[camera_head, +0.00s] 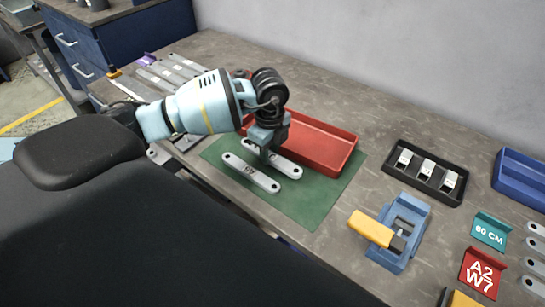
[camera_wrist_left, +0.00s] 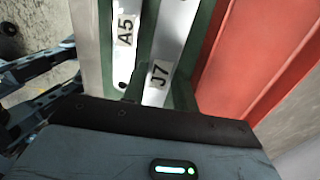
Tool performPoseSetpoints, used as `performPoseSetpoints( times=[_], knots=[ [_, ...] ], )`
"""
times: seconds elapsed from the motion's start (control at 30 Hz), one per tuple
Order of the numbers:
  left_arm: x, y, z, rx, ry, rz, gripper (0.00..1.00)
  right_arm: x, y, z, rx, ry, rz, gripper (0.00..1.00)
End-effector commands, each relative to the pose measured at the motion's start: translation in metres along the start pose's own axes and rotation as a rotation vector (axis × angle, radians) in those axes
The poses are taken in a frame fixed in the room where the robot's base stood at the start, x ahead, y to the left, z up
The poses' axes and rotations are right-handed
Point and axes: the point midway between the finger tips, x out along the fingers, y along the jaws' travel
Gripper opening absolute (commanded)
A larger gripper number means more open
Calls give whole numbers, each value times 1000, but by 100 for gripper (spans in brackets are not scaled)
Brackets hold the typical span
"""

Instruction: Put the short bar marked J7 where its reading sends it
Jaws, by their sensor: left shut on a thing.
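The silver bar marked J7 (camera_head: 287,170) is at the green mat, beside a second silver bar marked A5 (camera_head: 247,172). Both have rounded ends with holes. The left wrist view shows the J7 bar (camera_wrist_left: 165,70) to the right of the A5 bar (camera_wrist_left: 126,35), the labels readable. My left gripper (camera_head: 265,150) points down and is shut on the J7 bar; its fingers hide part of that bar. I cannot tell whether the bar touches the mat. My right gripper is not in view.
A red tray (camera_head: 346,158) stands right behind the bars, partly on the green mat (camera_head: 313,208).

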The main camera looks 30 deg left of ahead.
Motion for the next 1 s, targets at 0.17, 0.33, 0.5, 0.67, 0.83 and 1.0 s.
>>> performPoseSetpoints(
  times=[0.17, 0.33, 0.5, 0.67, 0.83, 1.0],
  knots=[
    [0, -11, -1, 0, 1, -3, 0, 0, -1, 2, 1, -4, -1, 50],
    [27, -8, 0, 1, 0, 2, 0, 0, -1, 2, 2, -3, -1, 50],
    [35, -9, 0, 0, 1, -3, 0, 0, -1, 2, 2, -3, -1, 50],
    [34, -9, 0, 0, 1, -3, 0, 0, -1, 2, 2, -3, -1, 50],
    [39, -8, 0, 0, 0, -1, 30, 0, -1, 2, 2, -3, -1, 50],
    [38, -8, 0, 0, 0, -1, 50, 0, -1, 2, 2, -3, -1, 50]
  ],
)
